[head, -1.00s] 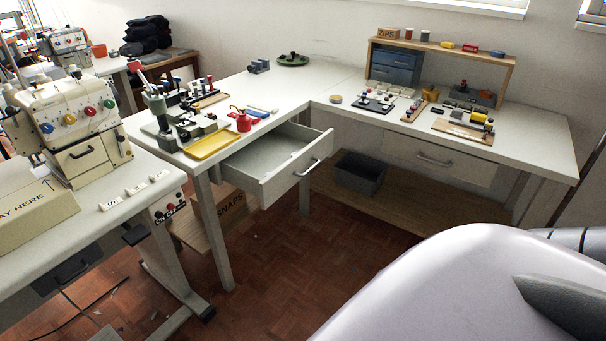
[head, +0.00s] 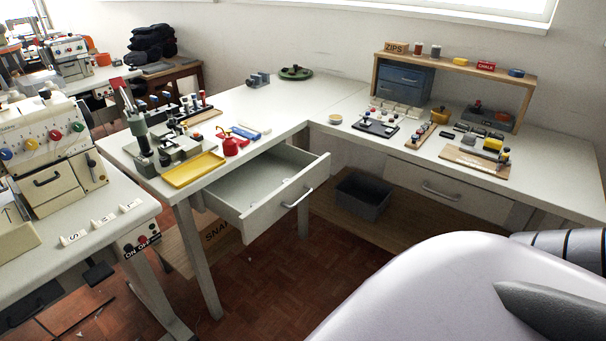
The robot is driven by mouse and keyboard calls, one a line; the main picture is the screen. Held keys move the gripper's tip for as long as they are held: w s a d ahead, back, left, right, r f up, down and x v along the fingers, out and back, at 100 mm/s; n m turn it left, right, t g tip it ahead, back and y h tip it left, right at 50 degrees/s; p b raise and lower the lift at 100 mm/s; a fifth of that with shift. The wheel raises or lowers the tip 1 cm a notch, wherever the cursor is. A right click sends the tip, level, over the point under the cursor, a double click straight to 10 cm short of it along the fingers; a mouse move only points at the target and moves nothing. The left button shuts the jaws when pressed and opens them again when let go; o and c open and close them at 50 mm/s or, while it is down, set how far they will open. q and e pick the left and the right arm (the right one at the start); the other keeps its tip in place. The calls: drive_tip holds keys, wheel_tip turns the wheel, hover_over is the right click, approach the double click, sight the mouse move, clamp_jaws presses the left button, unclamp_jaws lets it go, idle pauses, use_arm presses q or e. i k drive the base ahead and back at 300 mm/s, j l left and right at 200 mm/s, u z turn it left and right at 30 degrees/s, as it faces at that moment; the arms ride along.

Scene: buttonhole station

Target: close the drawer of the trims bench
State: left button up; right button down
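An L-shaped white bench stands ahead in the head view. Its left section has a white drawer (head: 284,208) pulled well out, with a grey bar handle (head: 297,198) on its front. The drawer's inside is mostly bare, with something small and pale near the front. A second drawer (head: 440,188) under the right section of the bench (head: 350,108) looks shut. Which of the two belongs to the trims bench is not labelled in view. Neither of my grippers shows.
A sewing-machine table (head: 95,243) stands at the left, close to the bench. A dark grey bin (head: 361,196) sits on the low shelf below the bench. The wooden floor (head: 265,285) before the open drawer is clear. A yellow tray (head: 193,170) lies above the drawer.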

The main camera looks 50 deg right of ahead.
sight(230, 196)
drive_tip(key=l, duration=0.65)
drive_tip(key=i+l, duration=0.15)
drive_tip(key=l, duration=0.5)
